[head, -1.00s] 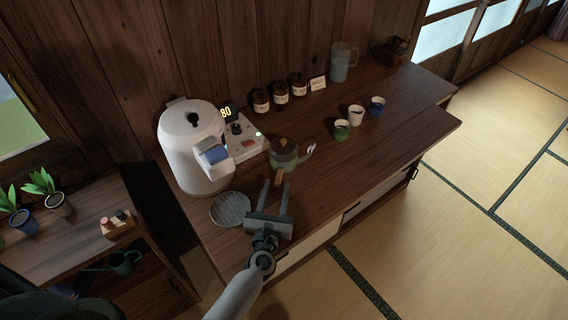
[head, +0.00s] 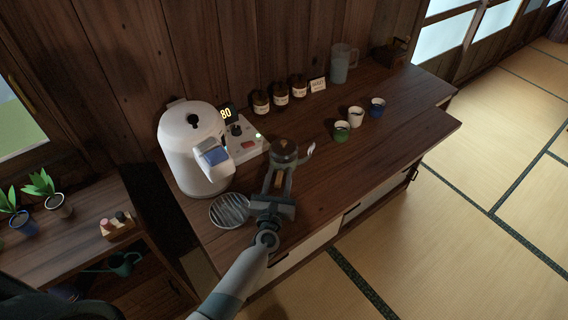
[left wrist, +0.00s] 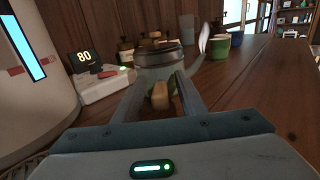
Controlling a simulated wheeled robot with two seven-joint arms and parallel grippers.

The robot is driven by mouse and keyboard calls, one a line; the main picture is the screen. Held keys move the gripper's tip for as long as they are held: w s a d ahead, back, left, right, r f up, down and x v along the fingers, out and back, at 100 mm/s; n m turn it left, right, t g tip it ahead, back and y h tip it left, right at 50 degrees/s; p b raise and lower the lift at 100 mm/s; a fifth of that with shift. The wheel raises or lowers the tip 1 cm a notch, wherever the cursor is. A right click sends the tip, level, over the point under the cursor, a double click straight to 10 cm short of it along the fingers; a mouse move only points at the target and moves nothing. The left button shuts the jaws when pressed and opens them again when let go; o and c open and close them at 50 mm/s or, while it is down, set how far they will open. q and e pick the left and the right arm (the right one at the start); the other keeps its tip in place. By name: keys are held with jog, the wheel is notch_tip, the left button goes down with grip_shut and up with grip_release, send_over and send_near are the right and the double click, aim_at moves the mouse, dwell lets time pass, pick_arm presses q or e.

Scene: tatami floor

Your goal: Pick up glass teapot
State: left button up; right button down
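The glass teapot (head: 284,148) stands on the dark wooden counter, with a dark lid, a pale spout to the right and a wooden handle pointing at my left gripper. In the left wrist view the teapot (left wrist: 158,62) is straight ahead, with green contents low in the glass. My left gripper (head: 279,166) is open, its two fingers on either side of the wooden handle (left wrist: 160,96). Gaps show between the handle and both fingers, and the fingertips are close to the teapot's body. My right gripper is not in view.
A white water boiler (head: 190,140) and a control unit (head: 243,140) stand left of the teapot. A round slatted tray (head: 230,209) lies beside my gripper. Several jars (head: 281,94) line the wall. Green (head: 341,131), white and blue cups stand right; the counter's front right is clear.

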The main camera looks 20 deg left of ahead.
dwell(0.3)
pick_arm(q)
grip_shut()
jog(key=shift+r, duration=0.1)
jog(key=shift+r, duration=0.1)
jog(key=shift+r+p, duration=0.5)
jog(key=shift+p, duration=0.05)
notch_tip(320, 180, up, 9)
jog(key=p, duration=0.7)
jog(key=shift+f, duration=0.1)
jog(key=shift+f, duration=0.1)
